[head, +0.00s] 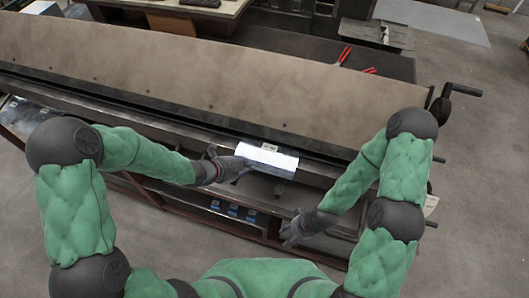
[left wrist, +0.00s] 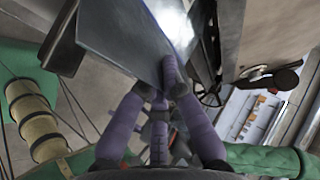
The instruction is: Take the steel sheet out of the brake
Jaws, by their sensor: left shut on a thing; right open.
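The steel sheet (head: 268,158) is a small, shiny, bright piece at the front edge of the long brown brake (head: 200,72), right of the picture's middle. My left gripper (head: 240,168) is shut on its left end. In the left wrist view the sheet (left wrist: 128,38) fills the upper middle, and the purple fingers of my left gripper (left wrist: 165,85) meet its lower edge. I cannot tell whether the sheet's far edge is still inside the brake. My right gripper (head: 292,232) is open and empty, lower and to the right of the sheet, apart from it.
Red-handled tools (head: 344,55) lie behind the brake's top. A black crank handle (head: 460,90) sticks out at its right end. Under the brake is a shelf with blue boxes (head: 232,210). The grey floor (head: 475,220) at the right is clear.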

